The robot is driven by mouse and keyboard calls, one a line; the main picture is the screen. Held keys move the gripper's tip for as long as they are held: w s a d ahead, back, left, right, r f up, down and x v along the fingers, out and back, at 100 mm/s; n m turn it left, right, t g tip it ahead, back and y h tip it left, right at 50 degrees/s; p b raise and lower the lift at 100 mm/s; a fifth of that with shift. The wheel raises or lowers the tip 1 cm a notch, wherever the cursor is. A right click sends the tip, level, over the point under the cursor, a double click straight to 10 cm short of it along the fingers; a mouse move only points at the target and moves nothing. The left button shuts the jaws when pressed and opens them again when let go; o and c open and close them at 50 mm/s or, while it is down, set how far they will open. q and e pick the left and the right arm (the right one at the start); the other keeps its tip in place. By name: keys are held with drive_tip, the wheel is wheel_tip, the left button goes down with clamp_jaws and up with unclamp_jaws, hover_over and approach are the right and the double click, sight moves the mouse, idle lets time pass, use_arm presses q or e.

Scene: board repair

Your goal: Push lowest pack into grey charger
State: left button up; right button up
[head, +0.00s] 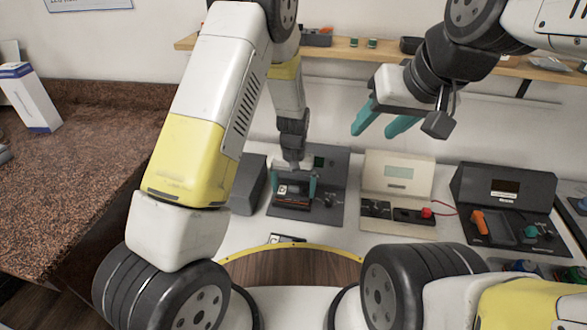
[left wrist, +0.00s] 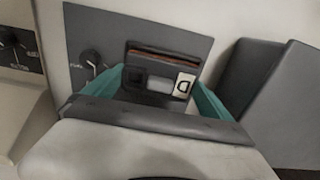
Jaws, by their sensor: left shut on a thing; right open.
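The grey charger (head: 330,166) stands at the back of the white table. In the left wrist view its grey panel (left wrist: 98,35) shows a knob and a dark bay with a brownish strip. My left gripper (head: 295,186) points down over the charger, its teal fingers shut on a dark pack (head: 293,190). In the left wrist view the pack (left wrist: 183,85) shows a white label with a dark mark, between the fingers (left wrist: 160,92). How deep it sits in the bay is unclear. My right gripper (head: 384,122) is open and empty, raised before the wall.
Right of the charger stand a beige device (head: 397,173) with a red knob and a dark device (head: 503,187) with an orange handle. A dark box (head: 248,186) is close on the left. A small dark-and-white item (head: 286,239) lies near the front edge. A wooden shelf (head: 345,50) is above.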

use_arm(q)
drive_tip(key=shift+f, duration=0.5)
idle(0.8)
drive_tip(key=o, duration=1)
drive_tip(key=shift+o, duration=0.2)
drive_tip(key=shift+r, duration=0.15)
drive_tip(key=shift+r, duration=4.35)
